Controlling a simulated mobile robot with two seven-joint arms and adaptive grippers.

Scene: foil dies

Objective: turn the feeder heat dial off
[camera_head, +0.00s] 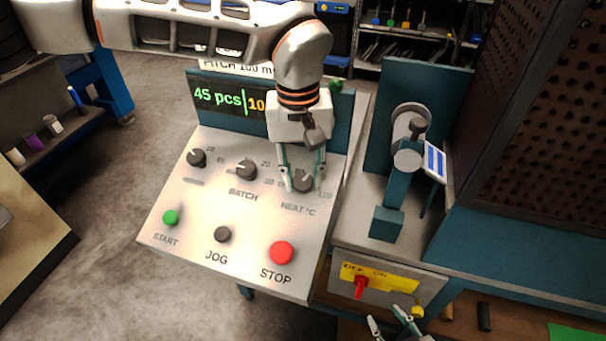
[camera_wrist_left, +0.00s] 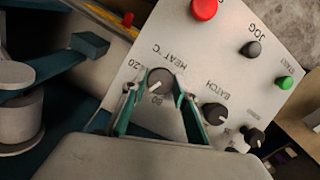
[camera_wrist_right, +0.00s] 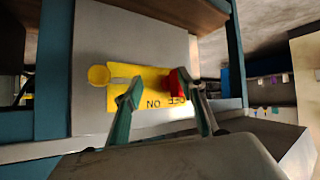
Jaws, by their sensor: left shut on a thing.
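The heat dial (camera_head: 302,182) is a dark round knob at the right end of the dial row on the sloped panel, labelled HEAT °C. My left gripper (camera_head: 303,178) comes down from above with its fingers on either side of the dial, shut on it. In the left wrist view the dial (camera_wrist_left: 160,82) shows a pale pointer mark directed between the 80 and 120 labels. My right gripper (camera_head: 390,326) is open at the bottom edge. In the right wrist view its fingers stand apart, with the red OFF/ON switch (camera_wrist_right: 178,83) between them in the picture; contact cannot be told.
The panel also carries a batch dial (camera_head: 246,169), another dial (camera_head: 197,158), a green start button (camera_head: 171,217), a dark jog button (camera_head: 222,234) and a red stop button (camera_head: 281,252). A display (camera_head: 222,98) stands behind. A grey-teal press-like device (camera_head: 398,195) stands to the right.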

